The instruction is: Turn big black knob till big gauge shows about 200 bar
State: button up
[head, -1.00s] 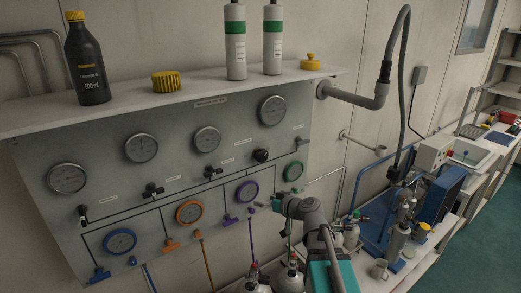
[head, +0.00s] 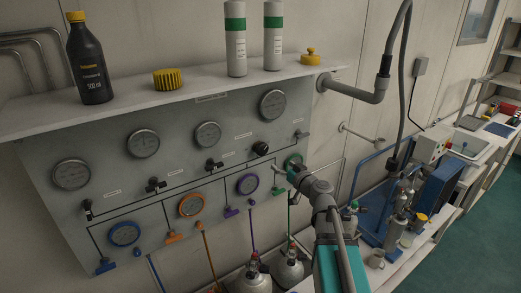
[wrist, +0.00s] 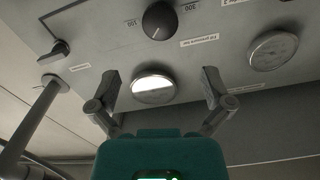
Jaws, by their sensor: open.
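The big black knob (head: 261,149) sits on the right part of the grey panel. It also shows at the top of the wrist view (wrist: 160,20), with a white pointer line and scale marks by it. The big gauge (head: 272,105) is above the knob in the head view. In the wrist view the gauge (wrist: 153,88) has glare on its face, and its reading cannot be made out. My gripper (head: 281,170) is just below and right of the knob in the head view, in front of the green-rimmed gauge. Its fingers (wrist: 162,87) are spread and empty, apart from the knob.
The panel carries several smaller grey gauges (head: 143,144), coloured-rim gauges (head: 191,206) and small valve levers (head: 302,135). A shelf (head: 210,84) with bottles juts out above. Gas cylinders (head: 289,270) stand below. A grey pipe arm (head: 355,97) is at the right.

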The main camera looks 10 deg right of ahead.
aim_at(263, 151)
jog(key=x, duration=1.3)
jog(key=shift+w+a, duration=0.15)
jog(key=shift+w, duration=0.1)
jog(key=c, duration=1)
